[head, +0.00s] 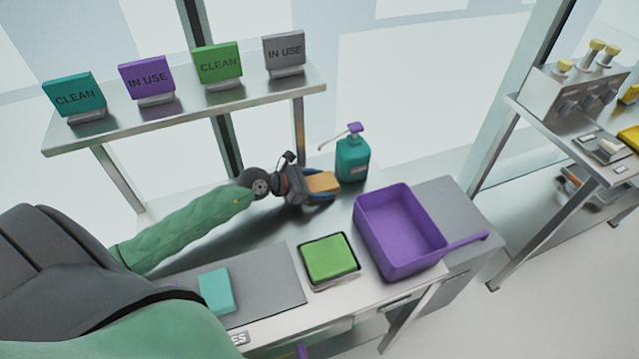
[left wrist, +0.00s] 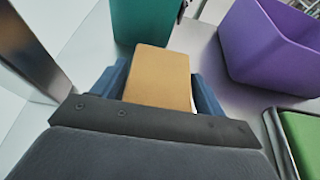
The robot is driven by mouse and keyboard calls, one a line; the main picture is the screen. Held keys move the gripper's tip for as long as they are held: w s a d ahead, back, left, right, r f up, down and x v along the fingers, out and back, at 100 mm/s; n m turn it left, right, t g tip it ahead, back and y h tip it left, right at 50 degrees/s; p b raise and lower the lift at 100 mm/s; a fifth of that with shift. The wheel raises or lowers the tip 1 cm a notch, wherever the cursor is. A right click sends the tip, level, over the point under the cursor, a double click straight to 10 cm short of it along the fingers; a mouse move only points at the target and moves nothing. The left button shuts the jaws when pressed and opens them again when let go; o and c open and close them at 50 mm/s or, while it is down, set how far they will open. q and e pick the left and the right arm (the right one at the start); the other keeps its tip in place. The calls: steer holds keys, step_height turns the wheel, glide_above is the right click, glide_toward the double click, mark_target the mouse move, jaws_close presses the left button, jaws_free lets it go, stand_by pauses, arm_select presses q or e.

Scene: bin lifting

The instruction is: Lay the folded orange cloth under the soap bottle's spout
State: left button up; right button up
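The folded orange cloth (head: 323,182) is a small flat tan-orange block at the left gripper, near the soap bottle. My left gripper (head: 318,188) has its blue fingers on both sides of the cloth; the left wrist view shows the cloth (left wrist: 158,78) between them. The teal soap bottle (head: 352,160) stands upright at the back of the table, just beyond the cloth. Its purple pump top (head: 355,128) has a thin spout pointing left. The bottle's lower part (left wrist: 143,20) shows ahead of the cloth in the left wrist view. My right gripper is not in view.
A purple bin (head: 398,262) with a handle stands right of the gripper. A green cloth lies in a black-edged tray (head: 357,272), and a teal block (head: 216,290) lies on a grey mat (head: 270,285). A shelf (head: 190,108) with sign cards stands behind the arm.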

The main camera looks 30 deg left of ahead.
arm_select(q)
steer(key=shift+o, duration=0.6)
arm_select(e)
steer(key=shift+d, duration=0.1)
arm_select(q)
steer(key=shift+r, duration=0.15)
steer(key=shift+s+a, duration=0.15)
steer(key=shift+a, duration=0.05)
steer(key=b+v, duration=0.3)
steer(key=v, duration=0.6)
steer(key=shift+s+a+r+b, duration=0.25)
steer(key=shift+s+a+b, duration=0.15)
steer(key=shift+s+b, duration=0.1)
steer(key=shift+s+a+r, duration=0.3)
steer(key=shift+s+r, duration=0.05)
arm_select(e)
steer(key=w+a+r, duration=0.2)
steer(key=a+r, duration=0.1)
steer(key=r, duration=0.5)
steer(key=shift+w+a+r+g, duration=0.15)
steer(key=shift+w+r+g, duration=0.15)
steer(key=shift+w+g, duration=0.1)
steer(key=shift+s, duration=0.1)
